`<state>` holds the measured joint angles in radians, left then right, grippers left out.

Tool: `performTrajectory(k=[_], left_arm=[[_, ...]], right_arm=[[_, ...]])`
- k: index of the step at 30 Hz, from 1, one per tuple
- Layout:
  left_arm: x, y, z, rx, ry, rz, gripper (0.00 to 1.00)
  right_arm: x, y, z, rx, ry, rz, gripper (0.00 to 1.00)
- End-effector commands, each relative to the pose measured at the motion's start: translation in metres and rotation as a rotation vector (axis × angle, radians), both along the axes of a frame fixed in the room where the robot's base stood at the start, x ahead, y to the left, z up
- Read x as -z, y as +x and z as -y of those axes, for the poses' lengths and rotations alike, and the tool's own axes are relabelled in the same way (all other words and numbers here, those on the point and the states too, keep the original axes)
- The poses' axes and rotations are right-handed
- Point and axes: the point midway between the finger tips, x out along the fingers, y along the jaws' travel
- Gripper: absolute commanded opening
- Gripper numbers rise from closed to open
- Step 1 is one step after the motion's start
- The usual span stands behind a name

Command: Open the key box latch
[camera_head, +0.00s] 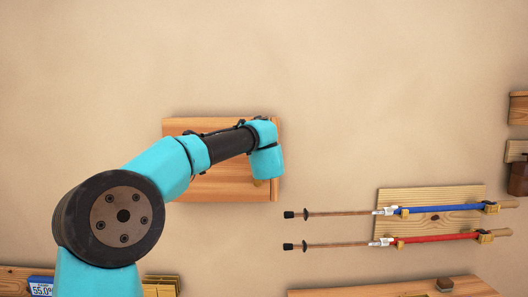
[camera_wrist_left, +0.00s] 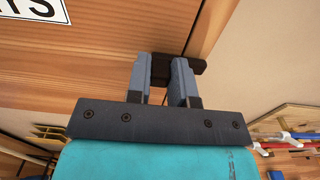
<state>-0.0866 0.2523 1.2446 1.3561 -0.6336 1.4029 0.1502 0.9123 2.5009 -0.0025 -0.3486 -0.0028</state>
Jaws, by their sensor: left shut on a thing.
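The key box (camera_head: 220,187) is a flat wooden box on the wall, partly hidden behind my left arm in the head view. Its wooden front (camera_wrist_left: 90,45) fills the upper left of the left wrist view. A dark brown latch (camera_wrist_left: 195,66) sits near the front's right edge. My left gripper (camera_wrist_left: 161,62) is shut on the latch, with one grey finger on each side of it. The fingers are hidden in the head view. My right gripper is not in view.
Two poles, one blue (camera_head: 435,209) and one red (camera_head: 435,239), rest on a wooden board (camera_head: 410,195) to the right. A white label (camera_wrist_left: 35,8) is on the box front. A wooden surface (camera_head: 390,291) stands at the lower right. The wall around the box is clear.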

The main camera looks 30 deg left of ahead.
Motion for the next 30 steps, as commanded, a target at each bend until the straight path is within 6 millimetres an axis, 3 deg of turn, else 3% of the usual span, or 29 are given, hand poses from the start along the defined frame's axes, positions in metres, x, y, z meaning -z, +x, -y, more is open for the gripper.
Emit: performTrajectory(k=[14, 30], left_arm=[[-0.003, 0.0, 0.0, 0.0, 0.064, -0.041, 0.0], [-0.019, 0.004, 0.007, 0.001, 0.419, -0.268, 0.0]], right_arm=[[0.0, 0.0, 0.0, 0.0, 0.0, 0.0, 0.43], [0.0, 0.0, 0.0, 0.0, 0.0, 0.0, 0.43]])
